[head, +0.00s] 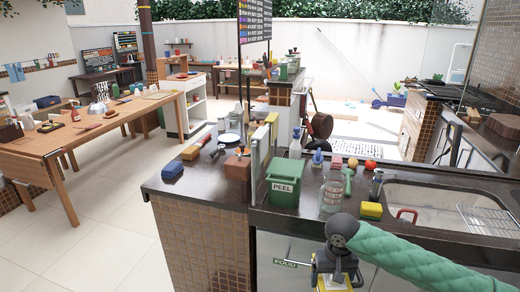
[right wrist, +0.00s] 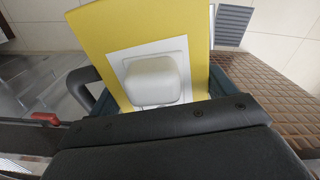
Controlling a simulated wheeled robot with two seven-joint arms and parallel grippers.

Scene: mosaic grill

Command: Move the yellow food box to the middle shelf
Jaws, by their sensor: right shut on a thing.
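My right gripper (head: 337,272) is at the bottom of the head view, in front of the dark counter. It is shut on the yellow food box (head: 328,263), which is mostly hidden there behind the gripper and cut by the frame edge. In the right wrist view the yellow box (right wrist: 120,30) fills the upper middle, with a white panel and a pale rounded block shape on its face. It sits between the gripper's fingers, over the floor. A white shelf unit (head: 197,108) stands at the back left; I cannot tell whether it holds the middle shelf. My left gripper is out of view.
The counter carries a green PEEL bin (head: 284,183), a clear bottle (head: 331,192), a yellow sponge (head: 371,211) and a blue sponge (head: 173,170). A sink (head: 440,200) lies right. A wooden table (head: 95,135) stands left, with clear floor (head: 120,215) between.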

